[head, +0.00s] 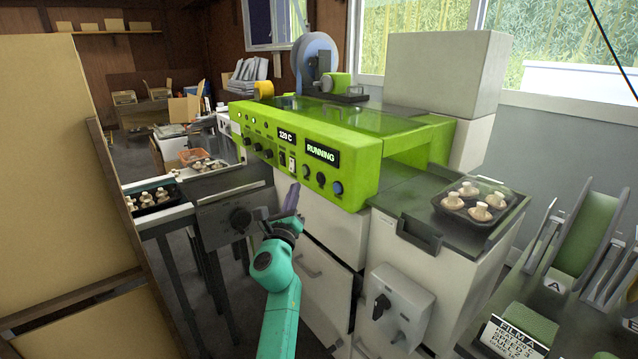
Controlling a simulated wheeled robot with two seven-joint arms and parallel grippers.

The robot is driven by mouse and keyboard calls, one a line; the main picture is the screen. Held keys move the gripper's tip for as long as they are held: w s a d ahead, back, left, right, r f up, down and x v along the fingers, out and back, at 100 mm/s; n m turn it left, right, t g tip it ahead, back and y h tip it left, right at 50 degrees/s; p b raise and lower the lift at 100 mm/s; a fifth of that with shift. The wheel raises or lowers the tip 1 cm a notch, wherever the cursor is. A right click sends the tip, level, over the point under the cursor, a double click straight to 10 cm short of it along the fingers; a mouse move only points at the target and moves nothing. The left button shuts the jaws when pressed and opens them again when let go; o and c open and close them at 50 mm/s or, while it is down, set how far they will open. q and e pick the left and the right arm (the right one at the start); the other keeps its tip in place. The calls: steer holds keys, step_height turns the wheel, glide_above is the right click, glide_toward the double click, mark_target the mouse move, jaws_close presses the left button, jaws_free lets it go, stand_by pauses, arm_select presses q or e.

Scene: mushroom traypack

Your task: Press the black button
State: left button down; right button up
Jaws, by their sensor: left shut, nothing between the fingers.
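The green machine (400,135) has a front panel with a row of small dark knobs, a 120 C display (286,135) and a lit RUNNING display (321,153). Below RUNNING sit round dark controls, among them a black button (321,178) and a blue one (338,187). Which dark round control is the task's button is hard to tell at this size. My left gripper (294,189) is shut and empty, pointing up just below and left of these controls. It appears apart from the panel. My right gripper is out of view.
A black tray of mushrooms (452,206) sits on the right outfeed, another (152,208) on the left conveyor. A tan panel (60,180) fills the left. Film rolls (585,235) stand at right.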

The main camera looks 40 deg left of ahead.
mark_target(320, 179)
arm_select(q)
steer(key=w+b, duration=0.1)
steer(key=w, duration=0.1)
steer(key=w+d+b, duration=0.1)
steer(key=w, duration=0.1)
steer(key=shift+w+d, duration=0.15)
steer(key=shift+w, duration=0.05)
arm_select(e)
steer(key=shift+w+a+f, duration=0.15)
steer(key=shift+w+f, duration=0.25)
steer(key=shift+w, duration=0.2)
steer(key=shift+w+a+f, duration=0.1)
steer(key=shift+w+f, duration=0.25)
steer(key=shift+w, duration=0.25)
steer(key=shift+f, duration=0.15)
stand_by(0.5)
arm_select(q)
steer(key=shift+w+d+b, duration=0.15)
steer(key=shift+w+b, duration=0.15)
steer(key=shift+w, duration=0.1)
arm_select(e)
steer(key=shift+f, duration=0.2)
